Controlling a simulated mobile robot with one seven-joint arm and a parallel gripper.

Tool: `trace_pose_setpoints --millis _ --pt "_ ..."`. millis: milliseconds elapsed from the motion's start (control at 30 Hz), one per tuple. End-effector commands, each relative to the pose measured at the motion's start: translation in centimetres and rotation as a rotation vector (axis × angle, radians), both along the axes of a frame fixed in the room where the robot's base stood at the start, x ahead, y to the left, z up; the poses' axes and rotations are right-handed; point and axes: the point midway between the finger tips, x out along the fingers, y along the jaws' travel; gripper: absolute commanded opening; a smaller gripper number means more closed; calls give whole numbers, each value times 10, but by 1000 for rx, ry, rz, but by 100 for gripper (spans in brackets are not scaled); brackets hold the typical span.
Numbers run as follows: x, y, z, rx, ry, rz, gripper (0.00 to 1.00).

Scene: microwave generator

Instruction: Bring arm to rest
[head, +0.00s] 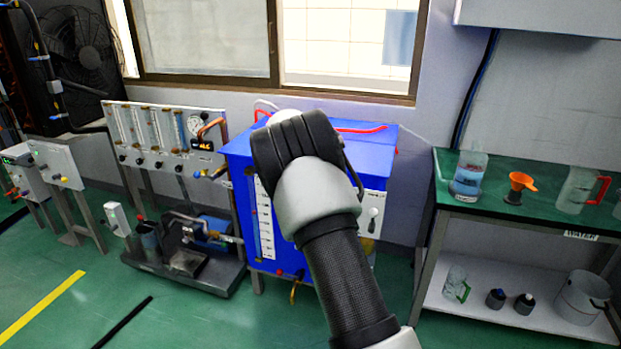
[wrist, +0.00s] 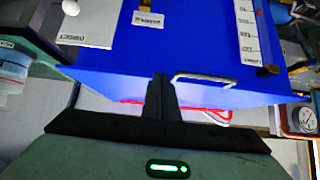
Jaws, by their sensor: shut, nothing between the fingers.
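My arm reaches up from the bottom of the head view, in front of a blue tank cabinet (head: 235,150). My gripper is hidden behind the arm in the head view. In the wrist view my gripper (wrist: 161,78) has its two dark fingers together with nothing between them. The blue cabinet (wrist: 190,45) fills the middle of the wrist view beyond the fingertips. A pale bent handle or tube (wrist: 203,78) shows close beside the fingers. I cannot tell whether they touch.
A green-topped bench (head: 535,188) at right holds a flask (head: 468,180), an orange funnel (head: 520,183) and a jug (head: 577,190). A gauge panel (head: 160,138) and a pump unit (head: 205,235) stand left of the cabinet.

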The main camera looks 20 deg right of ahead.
Motion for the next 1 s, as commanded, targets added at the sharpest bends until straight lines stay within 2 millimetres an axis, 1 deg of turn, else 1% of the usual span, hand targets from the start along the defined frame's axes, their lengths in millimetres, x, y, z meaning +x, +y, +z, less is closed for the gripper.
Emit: trace_pose_setpoints --millis 33,133,300,367,467,567,600,667,700,767,800,867,900,967,1000 --pt "-7 6 -3 -1 2 3 0" --pt "-18 13 -8 -1 2 3 0" --pt "-30 18 -8 1 0 -1 0" --pt "-37 16 -1 10 3 -6 0" --pt "-61 11 22 40 23 -17 0" --pt "-103 9 54 88 60 -14 0" --pt "-124 11 66 107 82 -4 0" --pt "-156 16 83 136 110 18 0" --pt "-177 21 94 152 130 38 0" --pt "-210 29 108 173 155 75 0" --pt "-233 36 117 184 173 103 0" --pt "-268 46 128 196 197 150 0" --pt "-292 54 133 201 213 185 0" --pt "-327 65 141 204 233 239 0" --pt "-350 72 143 201 246 275 0"
